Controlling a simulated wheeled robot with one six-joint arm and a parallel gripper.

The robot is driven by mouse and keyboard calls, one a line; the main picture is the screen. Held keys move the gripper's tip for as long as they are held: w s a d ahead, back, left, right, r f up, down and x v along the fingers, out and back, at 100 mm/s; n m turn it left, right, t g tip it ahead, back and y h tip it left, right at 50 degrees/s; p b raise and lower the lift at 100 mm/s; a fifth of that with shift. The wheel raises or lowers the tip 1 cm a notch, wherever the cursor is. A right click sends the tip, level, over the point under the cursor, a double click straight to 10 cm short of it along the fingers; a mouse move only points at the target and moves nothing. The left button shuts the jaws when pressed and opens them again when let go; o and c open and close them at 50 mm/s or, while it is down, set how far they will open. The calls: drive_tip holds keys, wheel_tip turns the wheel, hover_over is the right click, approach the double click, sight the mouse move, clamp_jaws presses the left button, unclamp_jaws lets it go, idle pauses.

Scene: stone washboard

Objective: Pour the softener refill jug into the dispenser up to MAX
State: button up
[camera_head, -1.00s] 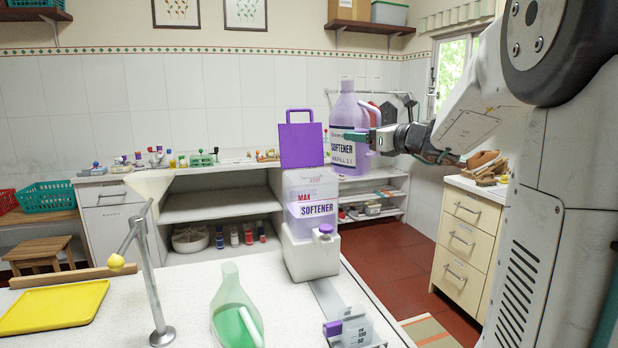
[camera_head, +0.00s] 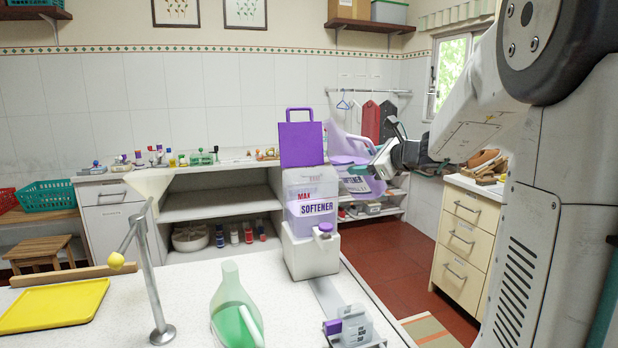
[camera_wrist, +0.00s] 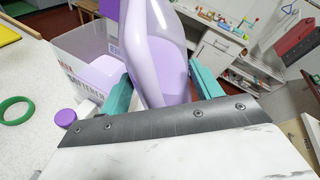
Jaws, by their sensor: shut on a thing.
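The softener dispenser (camera_head: 313,225) is a clear box with purple liquid and a MAX mark, on a white base. Its purple lid (camera_head: 301,145) stands open. My gripper (camera_head: 366,160) is shut on the handle of the lilac softener refill jug (camera_head: 360,185). The jug is tilted, its neck toward the dispenser's upper right side. Whether its mouth is over the opening is hard to tell, and no stream is visible. In the wrist view the jug handle (camera_wrist: 146,55) lies between the teal fingers, with the dispenser (camera_wrist: 85,55) to the left.
A green-liquid bottle (camera_head: 236,312), a metal stand (camera_head: 150,280) and a yellow tray (camera_head: 52,306) are on the white counter. A small holder with a purple item (camera_head: 350,328) sits at its front right edge. Cream drawers (camera_head: 462,235) stand to the right.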

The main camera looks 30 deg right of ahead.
sight(368, 154)
drive_tip(key=shift+a+r+n+h, duration=0.1)
drive_tip(key=shift+r+n+h, duration=0.05)
drive_tip(key=shift+n+h, duration=0.15)
drive_tip(key=shift+d+r+n+g+h, duration=0.1)
drive_tip(key=shift+d+n+g+h, duration=0.2)
drive_tip(key=shift+d+n+g, duration=0.15)
drive_tip(key=shift+a, duration=0.1)
drive_tip(key=shift+s+d+f+n+g+h+p, duration=0.2)
drive_tip(key=shift+d+f+n+h+p, duration=0.35)
drive_tip(key=shift+p, duration=0.5)
drive_tip(key=shift+s+d+r+n+g+h+p, duration=0.15)
drive_tip(key=shift+r+n+g+h+p, duration=0.1)
drive_tip(key=shift+n+h+p, duration=0.25)
drive_tip(key=shift+w+d+r+n+g+h+p, duration=0.1)
drive_tip(key=shift+r+n+g+h+p, duration=0.15)
drive_tip(key=shift+n+p, duration=0.35)
idle(1.4)
idle(0.3)
drive_tip(key=shift+a+r+n+g+h+p, duration=0.15)
drive_tip(key=shift+a+r+n+h+p, duration=0.1)
drive_tip(key=shift+r+p, duration=0.3)
drive_tip(key=shift+a+r+n+g+h+p, duration=0.1)
drive_tip(key=shift+a+r+n+h+p, duration=0.15)
drive_tip(key=shift+r+p, duration=0.2)
idle(0.4)
drive_tip(key=shift+w+a+r+n+g+h+p, duration=0.25)
drive_tip(key=shift+r+n+g+h+p, duration=0.1)
drive_tip(key=shift+n+h, duration=0.35)
idle(1.2)
